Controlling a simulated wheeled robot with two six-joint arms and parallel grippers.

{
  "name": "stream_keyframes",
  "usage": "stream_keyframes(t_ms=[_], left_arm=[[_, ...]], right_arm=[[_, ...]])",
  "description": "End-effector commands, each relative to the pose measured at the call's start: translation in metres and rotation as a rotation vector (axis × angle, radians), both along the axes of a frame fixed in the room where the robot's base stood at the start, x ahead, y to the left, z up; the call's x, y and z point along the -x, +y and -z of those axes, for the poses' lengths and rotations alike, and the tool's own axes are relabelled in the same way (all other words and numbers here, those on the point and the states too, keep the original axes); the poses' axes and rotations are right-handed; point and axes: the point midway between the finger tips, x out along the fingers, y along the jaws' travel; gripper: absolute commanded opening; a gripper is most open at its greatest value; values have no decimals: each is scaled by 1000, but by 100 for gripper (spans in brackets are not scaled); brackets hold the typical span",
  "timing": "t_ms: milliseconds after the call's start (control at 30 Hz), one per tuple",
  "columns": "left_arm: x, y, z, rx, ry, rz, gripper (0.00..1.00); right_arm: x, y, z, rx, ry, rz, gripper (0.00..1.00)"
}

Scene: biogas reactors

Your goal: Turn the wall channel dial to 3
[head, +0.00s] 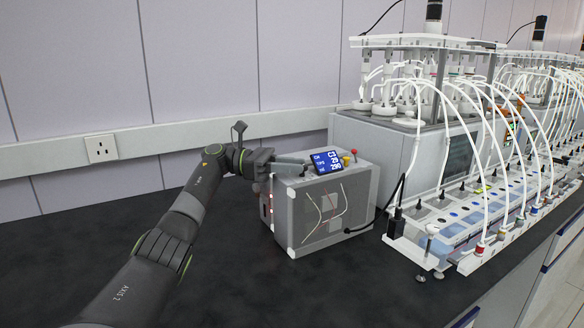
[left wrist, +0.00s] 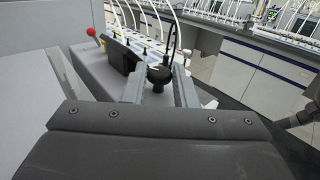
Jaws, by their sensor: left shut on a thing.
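A grey box-shaped controller (head: 335,205) with a clear front panel stands on the dark bench in the head view. A tilted blue-lit screen (head: 325,161) sits on its top. My left gripper (head: 303,161) reaches in from the left over the box top, beside the screen. In the left wrist view its two fingers (left wrist: 159,88) close around a black round knob (left wrist: 159,73), which I take to be the wall channel dial. The knob is hidden in the head view, and I cannot read its setting. My right gripper is not in view.
To the right is a reactor rack (head: 405,135) with many white tubes. A wall socket (head: 101,148) is at left. The bench front is clear.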

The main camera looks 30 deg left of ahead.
Motion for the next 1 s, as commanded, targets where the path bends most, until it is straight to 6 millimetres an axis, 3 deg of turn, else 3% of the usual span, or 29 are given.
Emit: stream_keyframes(t_ms=[200,233,400,733,1000], left_arm=[[0,0,0,0,0,0,2],[0,0,0,0,0,0,26],[0,0,0,0,0,-1,46],[1,5,1,-1,0,-1,46],[14,46,1,0,1,-5,46]], right_arm=[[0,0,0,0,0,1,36],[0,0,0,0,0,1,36],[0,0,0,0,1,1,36],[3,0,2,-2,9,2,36],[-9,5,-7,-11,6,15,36]])
